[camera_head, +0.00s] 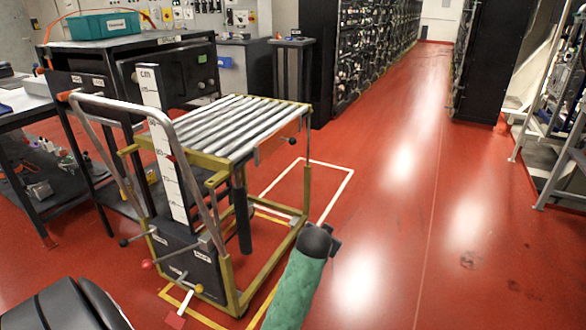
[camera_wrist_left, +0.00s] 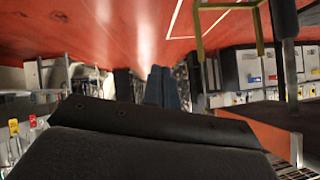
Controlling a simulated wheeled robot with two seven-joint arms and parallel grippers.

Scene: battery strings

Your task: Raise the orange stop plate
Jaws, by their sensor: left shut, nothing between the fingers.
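The roller-top trolley (camera_head: 225,125) stands left of centre in the head view. A reddish-orange plate (camera_head: 272,148), likely the stop plate, sits along the right front edge of its rollers, close in colour to the floor. A black-knobbed lever (camera_head: 290,141) is beside it. In the left wrist view, which is upside down, an orange-brown panel (camera_wrist_left: 278,139) shows at lower right by the rollers. My left gripper (camera_head: 333,242), on a green-sleeved arm, is right of the trolley's frame, below the roller top and apart from the plate. Its fingers (camera_wrist_left: 163,87) are shut and empty. My right gripper is out of view.
The trolley has a tubular push handle (camera_head: 150,115), a white height scale (camera_head: 168,160) and low levers with red and yellow knobs (camera_head: 199,288). A bench with a teal box (camera_head: 103,25) stands behind. The red floor (camera_head: 420,230) to the right is clear between racks.

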